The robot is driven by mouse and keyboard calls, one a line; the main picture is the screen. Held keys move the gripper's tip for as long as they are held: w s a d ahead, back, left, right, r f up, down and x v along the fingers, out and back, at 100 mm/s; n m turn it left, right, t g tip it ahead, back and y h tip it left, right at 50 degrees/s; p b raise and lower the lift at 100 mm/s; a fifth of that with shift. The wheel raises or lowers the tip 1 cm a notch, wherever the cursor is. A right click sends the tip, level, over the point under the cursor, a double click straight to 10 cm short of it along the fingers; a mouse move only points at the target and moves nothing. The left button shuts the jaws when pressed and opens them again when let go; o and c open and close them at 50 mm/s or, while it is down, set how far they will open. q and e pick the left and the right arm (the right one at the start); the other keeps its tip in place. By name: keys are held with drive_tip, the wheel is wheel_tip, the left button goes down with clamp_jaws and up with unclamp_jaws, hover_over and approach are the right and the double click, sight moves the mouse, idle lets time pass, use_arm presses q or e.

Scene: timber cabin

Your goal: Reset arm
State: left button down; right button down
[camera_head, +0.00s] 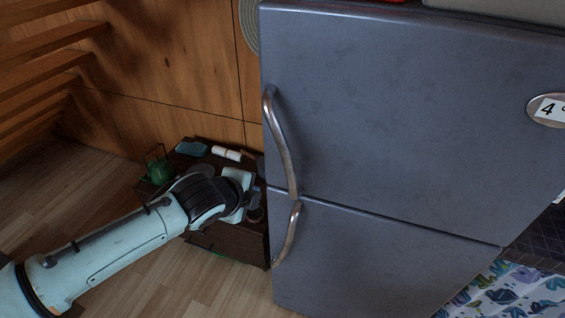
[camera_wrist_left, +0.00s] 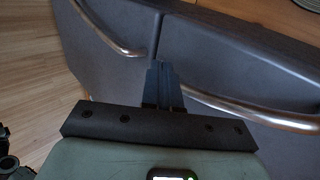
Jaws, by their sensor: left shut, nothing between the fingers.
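My left arm reaches in from the left in the head view. Its gripper (camera_head: 250,200) is beside the fridge's left edge, near the handles, with its fingers partly hidden. In the left wrist view the left gripper (camera_wrist_left: 160,68) is shut and empty, its fingers together in front of the fridge by the gap between the two doors. The grey fridge (camera_head: 400,120) is closed. Its upper handle (camera_head: 281,140) and lower handle (camera_head: 289,235) are curved metal; one handle (camera_wrist_left: 255,112) passes close to the fingers in the wrist view. My right gripper is in neither view.
A low dark cabinet (camera_head: 232,242) holding several small items, including a green object (camera_head: 159,170), stands behind my left arm. Wooden stairs (camera_head: 45,45) are at the upper left. The wooden floor (camera_head: 80,185) is open at the left. A patterned mat (camera_head: 510,292) lies at the lower right.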

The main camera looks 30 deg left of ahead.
use_arm(q)
drive_tip(key=w+d+f+n+g+h, duration=0.1)
drive_tip(key=d+f+n+g+h, duration=0.35)
drive_tip(key=f, duration=1.05)
drive_tip(key=d+f+n+g+y, duration=0.1)
drive_tip(key=d+f+n, duration=0.1)
drive_tip(key=d+f, duration=0.9)
drive_tip(key=s+d+f+n+g+h, duration=0.1)
drive_tip(key=s+f+n+g, duration=0.1)
drive_tip(key=s+f+n, duration=0.4)
drive_tip(key=s+d+f+n+g+h+p, duration=0.1)
drive_tip(key=s+f+n, duration=0.6)
drive_tip(key=s+f, duration=0.7)
wheel_tip(320, 180, down, 5)
drive_tip(key=shift+s+d+f+g, duration=0.15)
drive_tip(key=shift+s+d+g, duration=0.2)
drive_tip(key=shift+d+g, duration=0.35)
drive_tip(key=shift+a, duration=0.15)
